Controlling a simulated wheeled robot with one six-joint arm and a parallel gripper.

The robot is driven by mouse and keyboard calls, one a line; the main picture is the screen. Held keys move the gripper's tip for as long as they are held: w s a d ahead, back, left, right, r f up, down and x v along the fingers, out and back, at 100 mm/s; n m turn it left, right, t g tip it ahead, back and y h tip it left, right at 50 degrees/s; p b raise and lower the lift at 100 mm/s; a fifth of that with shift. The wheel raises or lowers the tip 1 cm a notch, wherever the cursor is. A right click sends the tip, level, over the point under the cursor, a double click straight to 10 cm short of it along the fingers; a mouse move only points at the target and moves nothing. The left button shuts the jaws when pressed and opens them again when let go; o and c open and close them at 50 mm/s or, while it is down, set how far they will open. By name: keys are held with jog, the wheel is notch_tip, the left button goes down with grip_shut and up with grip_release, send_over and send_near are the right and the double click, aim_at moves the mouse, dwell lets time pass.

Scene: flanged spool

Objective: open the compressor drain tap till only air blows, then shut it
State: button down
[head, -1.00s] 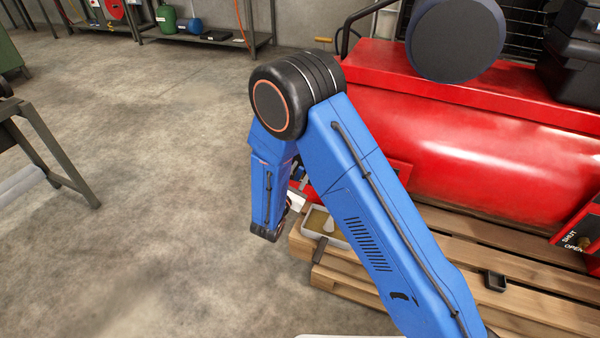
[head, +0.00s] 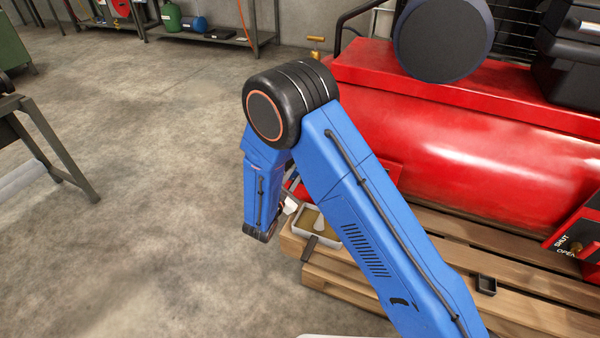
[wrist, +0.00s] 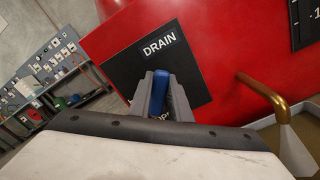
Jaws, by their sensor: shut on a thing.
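In the wrist view my gripper (wrist: 161,92) is shut on the blue drain tap lever (wrist: 160,88). Behind it is a black plate (wrist: 130,68) marked DRAIN on the red compressor. Lettering that seems to start "OP" shows partly beneath the fingers. A brass drain pipe (wrist: 262,90) bends down at the right. A pale cone (wrist: 296,152) widens below its mouth, over a tray of yellow-brown liquid. The tray (head: 296,229) stands on the pallet in the head view, with a pale plume over its liquid. My arm hides the tap there.
The red compressor tank (head: 450,165) lies on a wooden pallet (head: 420,240). A second plate (head: 572,241) marked SHUT and OPEN is at the right. A small black tray (head: 485,284) sits on the pallet.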

jog(key=m, duration=0.1)
jog(key=d+f+m, duration=0.1)
jog(key=shift+s+m, duration=0.2)
jog(key=shift+m, duration=0.2)
jog(key=shift+s+d+f+m, duration=0.15)
jog(key=shift+f+m, duration=0.4)
jog(key=shift+m, duration=0.7)
jog(key=shift+d+f+m, duration=0.2)
jog(key=shift+f+m, duration=0.35)
jog(key=shift+m, duration=0.75)
jog(key=shift+s+d+f+m, duration=0.15)
jog(key=shift+f+m, duration=0.4)
jog(key=shift+m, duration=0.7)
jog(key=c, duration=1.6)
grip_release()
jog(key=shift+f, duration=0.1)
jog(key=shift+c, duration=0.2)
jog(key=shift+w, duration=0.1)
jog(key=v, duration=1.7)
jog(key=shift+s, duration=0.2)
